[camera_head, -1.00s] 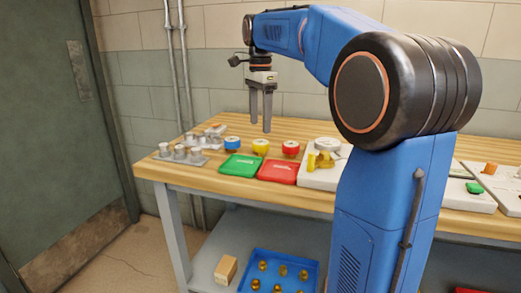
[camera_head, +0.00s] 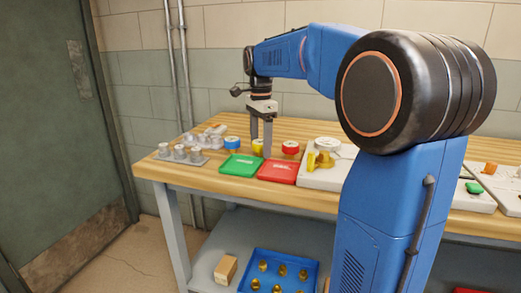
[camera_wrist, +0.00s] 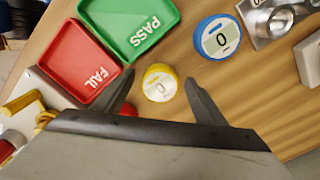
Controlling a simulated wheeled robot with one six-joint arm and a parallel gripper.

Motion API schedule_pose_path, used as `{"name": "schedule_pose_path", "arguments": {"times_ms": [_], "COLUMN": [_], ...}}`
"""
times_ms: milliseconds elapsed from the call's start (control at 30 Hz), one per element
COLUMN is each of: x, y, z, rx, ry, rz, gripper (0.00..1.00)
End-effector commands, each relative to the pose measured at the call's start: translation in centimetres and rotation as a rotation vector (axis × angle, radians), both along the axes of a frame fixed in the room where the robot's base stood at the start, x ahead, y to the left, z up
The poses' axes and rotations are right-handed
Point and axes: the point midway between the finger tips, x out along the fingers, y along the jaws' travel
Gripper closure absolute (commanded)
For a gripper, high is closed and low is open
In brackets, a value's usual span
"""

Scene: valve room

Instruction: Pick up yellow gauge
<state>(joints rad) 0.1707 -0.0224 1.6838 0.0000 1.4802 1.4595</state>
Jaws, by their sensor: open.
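The yellow gauge (camera_head: 258,147) is a small round gauge with a pale face on the wooden bench. The wrist view shows the gripper's fingers (camera_wrist: 158,80) on either side of the gauge, with a gap on both sides. In the head view the fingers partly hide the gauge. I cannot tell the exact height of the fingertips above the bench.
A blue gauge (camera_head: 232,143) stands to the left and a red gauge (camera_head: 290,149) to the right. In front lie a green PASS tray (camera_head: 240,166) and a red FAIL tray (camera_head: 278,172), both empty. Metal fittings (camera_head: 181,153) stand at the left; a pale board (camera_head: 320,178) lies at right.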

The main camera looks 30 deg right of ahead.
Motion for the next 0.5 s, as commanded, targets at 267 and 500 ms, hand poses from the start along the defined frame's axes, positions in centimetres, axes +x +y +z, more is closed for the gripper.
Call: {"name": "schedule_pose_path", "arguments": {"times_ms": [267, 500], "x": [0.01, 0.01], "y": [0.0, 0.0], "z": [0.03, 0.13], "rx": [0.0, 0.0], "ry": [0.0, -0.001], "rz": [0.0, 0.0], "gripper": [0.85, 0.86]}}
